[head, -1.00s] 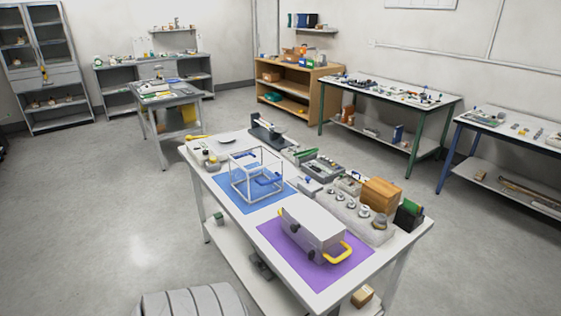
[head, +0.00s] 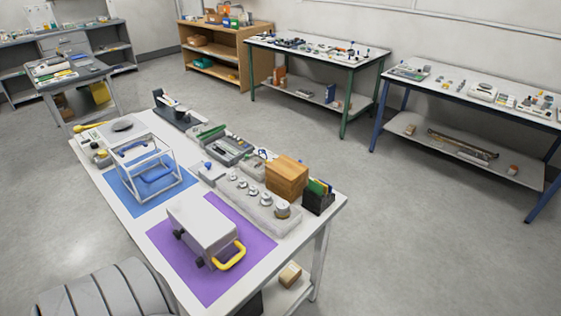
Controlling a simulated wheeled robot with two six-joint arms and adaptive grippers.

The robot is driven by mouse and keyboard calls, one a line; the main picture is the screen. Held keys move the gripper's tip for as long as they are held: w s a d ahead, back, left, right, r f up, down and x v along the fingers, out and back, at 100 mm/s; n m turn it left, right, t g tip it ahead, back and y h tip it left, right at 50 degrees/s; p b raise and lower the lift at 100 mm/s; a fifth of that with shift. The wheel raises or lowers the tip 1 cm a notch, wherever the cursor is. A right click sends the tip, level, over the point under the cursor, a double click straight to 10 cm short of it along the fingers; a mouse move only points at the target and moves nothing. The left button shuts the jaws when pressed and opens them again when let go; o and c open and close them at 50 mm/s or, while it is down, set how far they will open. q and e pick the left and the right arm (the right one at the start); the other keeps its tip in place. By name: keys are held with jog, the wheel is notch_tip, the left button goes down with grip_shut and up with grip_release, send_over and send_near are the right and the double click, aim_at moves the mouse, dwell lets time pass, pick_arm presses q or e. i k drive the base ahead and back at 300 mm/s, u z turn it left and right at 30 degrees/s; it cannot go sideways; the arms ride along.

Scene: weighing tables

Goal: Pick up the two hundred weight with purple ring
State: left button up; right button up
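Several metal weights stand in a row on a grey weight block (head: 243,207) on the near white table (head: 125,207). The largest weight (head: 282,210) is at the right end, with a smaller weight (head: 266,199) beside it. More small weights (head: 242,187) continue to the left. The rings are too small to tell their colours, so I cannot tell which weight has a purple ring. Neither of my grippers is in view.
A grey box with a yellow handle (head: 203,228) stands on a purple mat (head: 208,288). A white frame (head: 146,165) stands on a blue mat (head: 133,205). A wooden box (head: 287,178) and black holder (head: 318,201) stand behind the weights. Floor (head: 420,250) is clear to the right.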

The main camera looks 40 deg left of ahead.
aim_at(254, 192)
jog(key=i, duration=2.85)
jog(key=u, duration=2.95)
